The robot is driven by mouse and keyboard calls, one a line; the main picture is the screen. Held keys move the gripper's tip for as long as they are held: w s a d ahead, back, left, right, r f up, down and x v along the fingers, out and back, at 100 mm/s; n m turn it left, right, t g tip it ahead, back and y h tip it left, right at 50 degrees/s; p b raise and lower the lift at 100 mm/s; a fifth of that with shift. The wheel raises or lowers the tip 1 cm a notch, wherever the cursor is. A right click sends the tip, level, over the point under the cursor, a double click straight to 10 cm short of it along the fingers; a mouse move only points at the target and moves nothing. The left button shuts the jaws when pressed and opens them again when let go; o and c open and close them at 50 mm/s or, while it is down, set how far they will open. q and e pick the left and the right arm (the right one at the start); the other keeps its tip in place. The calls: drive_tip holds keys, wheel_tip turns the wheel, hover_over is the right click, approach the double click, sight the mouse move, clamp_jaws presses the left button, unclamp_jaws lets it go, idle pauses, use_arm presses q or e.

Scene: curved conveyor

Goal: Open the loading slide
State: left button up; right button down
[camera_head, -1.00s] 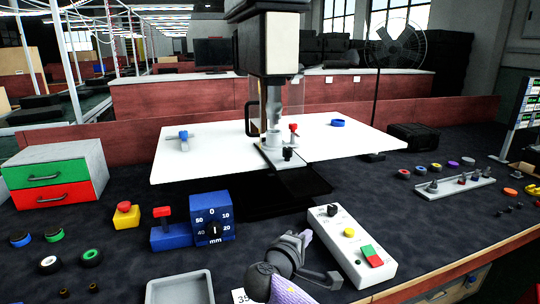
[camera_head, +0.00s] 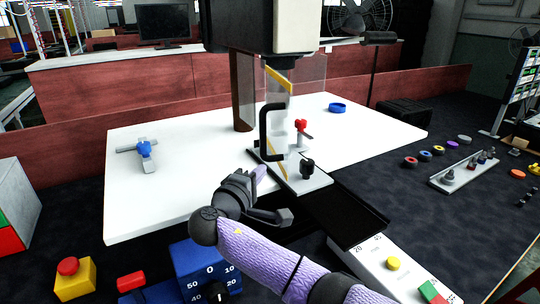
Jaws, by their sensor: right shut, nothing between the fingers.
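The press machine (camera_head: 264,24) stands over a white table (camera_head: 190,185). A pale grey slide plate with a black knob (camera_head: 308,167) lies at the machine's foot, in front of the black handle (camera_head: 264,132) and clear guard (camera_head: 308,80). A dark flat tray (camera_head: 345,207) extends from the plate toward the front right. My right gripper (camera_head: 258,178) is shut and empty, over the front edge of the white table, left of the knob and apart from it. My left gripper is not in view.
A blue mm dial box (camera_head: 205,268) and a yellow box with a red button (camera_head: 72,275) stand in front. A control box (camera_head: 385,262) lies partly behind my right forearm. A holder with pegs (camera_head: 463,174) stands at right.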

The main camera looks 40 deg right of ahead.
sight(292, 177)
drive_tip(key=b+x, duration=0.3)
drive_tip(key=x, duration=0.5)
drive_tip(key=shift+s+d+f, duration=0.1)
drive_tip(key=shift+d+f, duration=0.1)
drive_tip(key=shift+d, duration=0.1)
drive_tip(key=s, duration=0.1)
drive_tip(key=d, duration=0.1)
drive_tip(key=s, duration=0.1)
drive_tip(key=shift+s+d+r+p, duration=0.15)
drive_tip(key=shift+s+r+p, duration=0.2)
drive_tip(key=shift+p, duration=0.05)
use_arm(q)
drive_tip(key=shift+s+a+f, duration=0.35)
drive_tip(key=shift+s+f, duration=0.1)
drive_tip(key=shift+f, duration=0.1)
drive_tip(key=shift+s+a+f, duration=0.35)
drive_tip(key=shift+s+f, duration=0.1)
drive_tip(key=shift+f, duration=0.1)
use_arm(e)
drive_tip(key=shift+s+f, duration=0.1)
drive_tip(key=shift+s, duration=0.35)
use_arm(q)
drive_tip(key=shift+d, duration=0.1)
